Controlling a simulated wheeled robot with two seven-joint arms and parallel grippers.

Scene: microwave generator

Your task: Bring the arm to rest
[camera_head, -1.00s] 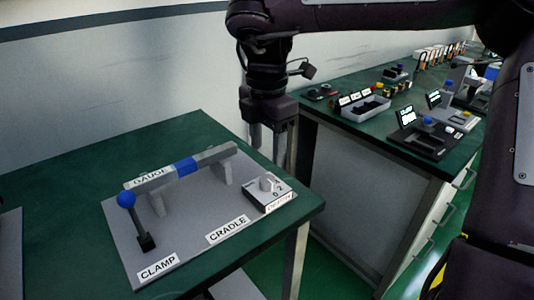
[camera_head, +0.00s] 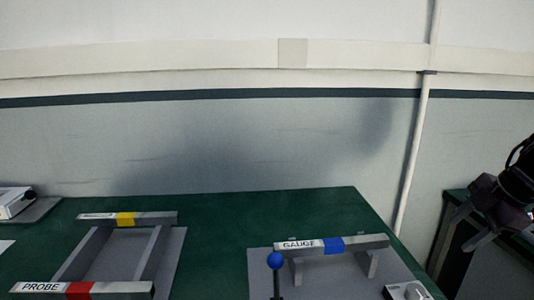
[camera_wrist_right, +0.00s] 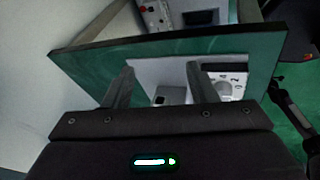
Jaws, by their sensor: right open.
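My right gripper (camera_head: 464,229) shows at the right edge of the head view, dark, with two fingers spread and pointing down and left. It is apart from the bench and to the right of it. In the right wrist view the two fingers of the right gripper (camera_wrist_right: 160,78) stand apart with nothing between them. Beyond them lie the green bench top and a grey plate with a dial. Most of the right arm is outside the head view. My left gripper is in neither view.
A bar labelled GAUGE (camera_head: 358,243), with a blue band, rests on supports beside a blue-knobbed lever (camera_head: 275,261). A dial box (camera_head: 407,291) is at the bench's right. A PROBE bar (camera_head: 118,290) and a yellow-banded bar (camera_head: 155,217) are at left. The green bench (camera_head: 222,232) is bare between.

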